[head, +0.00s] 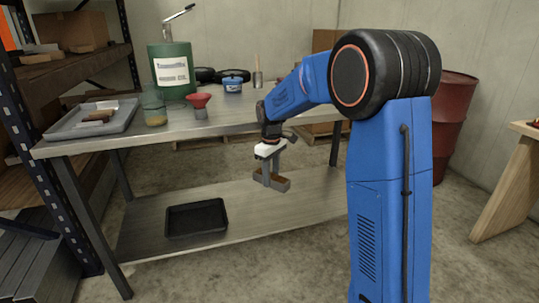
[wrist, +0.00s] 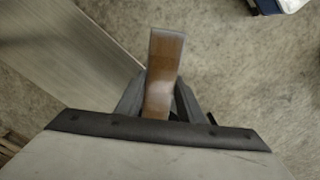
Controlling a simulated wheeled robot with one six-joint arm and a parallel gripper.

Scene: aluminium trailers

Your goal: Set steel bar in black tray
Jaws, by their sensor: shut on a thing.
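My gripper (head: 272,175) is shut on the steel bar (head: 283,185), a short flat bar with brownish faces and grey edges. The bar hangs in the air at the front right of the workbench, above the level of the lower shelf. In the wrist view the bar (wrist: 164,62) sticks out lengthwise from between the two dark fingers, over the concrete floor. The black tray (head: 196,235) is a shallow, empty rectangular tray on the lower shelf, left of and below my gripper. The tray is not visible in the wrist view.
The lower shelf (head: 280,208) is bare beside the tray. The benchtop (head: 185,129) above holds a grey tray (head: 62,131) with small items, a glass beaker (head: 154,108), a red funnel (head: 199,103) and a green drum (head: 172,70). A bench leg (head: 92,230) stands at the left.

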